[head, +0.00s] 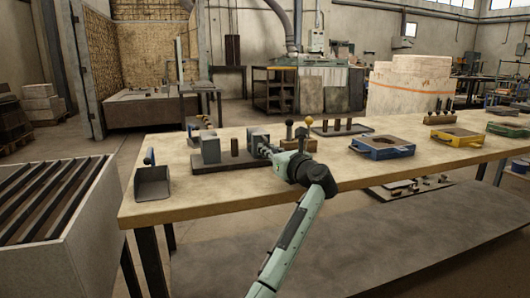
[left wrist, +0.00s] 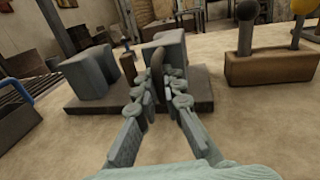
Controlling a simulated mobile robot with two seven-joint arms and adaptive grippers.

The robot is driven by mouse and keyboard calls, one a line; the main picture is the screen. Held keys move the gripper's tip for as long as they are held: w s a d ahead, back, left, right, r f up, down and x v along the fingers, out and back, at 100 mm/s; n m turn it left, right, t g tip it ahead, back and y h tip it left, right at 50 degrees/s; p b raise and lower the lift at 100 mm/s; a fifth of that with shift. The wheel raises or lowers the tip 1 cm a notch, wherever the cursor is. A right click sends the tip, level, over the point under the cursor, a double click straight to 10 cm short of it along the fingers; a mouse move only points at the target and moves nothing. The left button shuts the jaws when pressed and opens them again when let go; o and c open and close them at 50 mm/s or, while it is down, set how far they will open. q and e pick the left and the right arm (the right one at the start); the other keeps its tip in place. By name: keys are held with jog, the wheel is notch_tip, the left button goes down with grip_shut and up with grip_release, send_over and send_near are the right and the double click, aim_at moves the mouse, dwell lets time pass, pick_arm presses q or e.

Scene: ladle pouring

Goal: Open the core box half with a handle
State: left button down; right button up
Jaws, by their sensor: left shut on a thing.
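The core box is two grey halves on a dark base board (head: 230,165). The left half (head: 208,150) and the right half (head: 258,137) stand apart, with a brown upright core (head: 234,146) in the gap. In the left wrist view the left half (left wrist: 85,75), the core (left wrist: 128,67) and the right half (left wrist: 165,42) also show. My left gripper (head: 268,152) is at the near right side of the right half. Its fingers (left wrist: 160,88) are shut on a dark upright handle (left wrist: 158,62) on that half. My right gripper is out of view.
A wooden stand with dark and yellow knobbed tools (left wrist: 270,68) is close on the right. A grey scoop (head: 152,183) lies at the table's left end. Blue (head: 380,151) and yellow (head: 455,136) frames lie further right. Bare tabletop is in front of the base board.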

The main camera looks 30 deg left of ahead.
pick_arm(q)
jog(key=c, duration=1.9)
grip_release()
jog(key=shift+r, duration=0.25)
jog(key=shift+f, duration=0.1)
jog(key=shift+d+f, duration=0.1)
jog(key=v, duration=1.1)
jog(key=shift+s+d, duration=0.2)
jog(key=shift+d, duration=0.1)
